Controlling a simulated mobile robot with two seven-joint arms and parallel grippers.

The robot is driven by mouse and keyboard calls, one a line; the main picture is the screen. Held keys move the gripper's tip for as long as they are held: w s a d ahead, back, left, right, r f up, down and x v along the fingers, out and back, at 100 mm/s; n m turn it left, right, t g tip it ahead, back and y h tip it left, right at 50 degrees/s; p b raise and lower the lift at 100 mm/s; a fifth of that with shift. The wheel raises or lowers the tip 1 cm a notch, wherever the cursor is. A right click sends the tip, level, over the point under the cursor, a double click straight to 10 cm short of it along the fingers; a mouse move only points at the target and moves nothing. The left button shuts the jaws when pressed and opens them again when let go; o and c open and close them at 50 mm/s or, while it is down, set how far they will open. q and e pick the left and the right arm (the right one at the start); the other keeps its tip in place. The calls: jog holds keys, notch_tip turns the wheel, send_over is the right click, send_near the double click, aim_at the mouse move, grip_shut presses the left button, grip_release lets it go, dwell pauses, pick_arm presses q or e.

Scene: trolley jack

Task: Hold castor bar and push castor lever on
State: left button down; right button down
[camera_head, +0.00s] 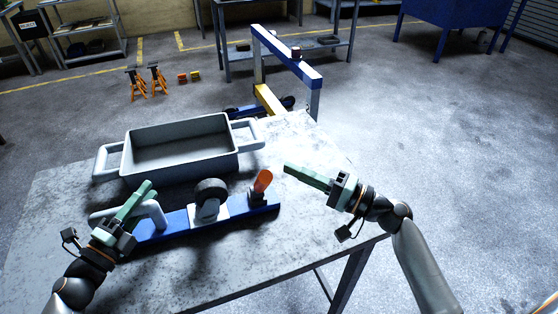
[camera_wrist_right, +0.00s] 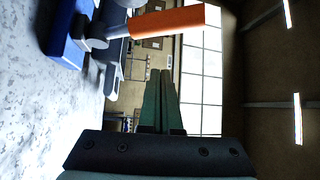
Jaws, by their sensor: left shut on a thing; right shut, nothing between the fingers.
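A blue beam (camera_head: 172,227) lies on the table and carries a black castor wheel (camera_head: 211,190) in a white bracket. A grey castor bar (camera_head: 158,211) stands at its left end. My left gripper (camera_head: 146,190) is shut on the castor bar. The orange castor lever (camera_head: 262,181) stands tilted at the beam's right end. It also shows in the right wrist view (camera_wrist_right: 170,21), above my fingers. My right gripper (camera_head: 289,169) is shut and empty, just right of the lever and apart from it. Its closed green fingers show in the right wrist view (camera_wrist_right: 160,75).
A grey tray (camera_head: 180,168) with side handles stands behind the beam on the grey table (camera_head: 250,257). The table's front right is clear. Beyond its far edge stands a blue hoist frame (camera_head: 290,62). Orange jack stands (camera_head: 145,80) are on the floor.

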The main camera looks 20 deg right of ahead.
pick_arm(q)
jog(key=shift+f, duration=0.35)
pick_arm(e)
jog(key=shift+s+d+f, duration=0.4)
jog(key=shift+s+d, duration=0.2)
jog(key=shift+s, duration=0.05)
jog(key=shift+s+d+f, duration=0.35)
jog(key=shift+s+d, duration=0.2)
jog(key=shift+s, duration=0.05)
pick_arm(q)
jog(key=c, duration=0.8)
grip_release()
jog(key=shift+a, duration=0.1)
jog(key=shift+c, duration=0.2)
jog(key=o, duration=0.4)
jog(key=shift+r, duration=0.2)
jog(key=shift+c, duration=0.2)
jog(key=shift+s, duration=0.1)
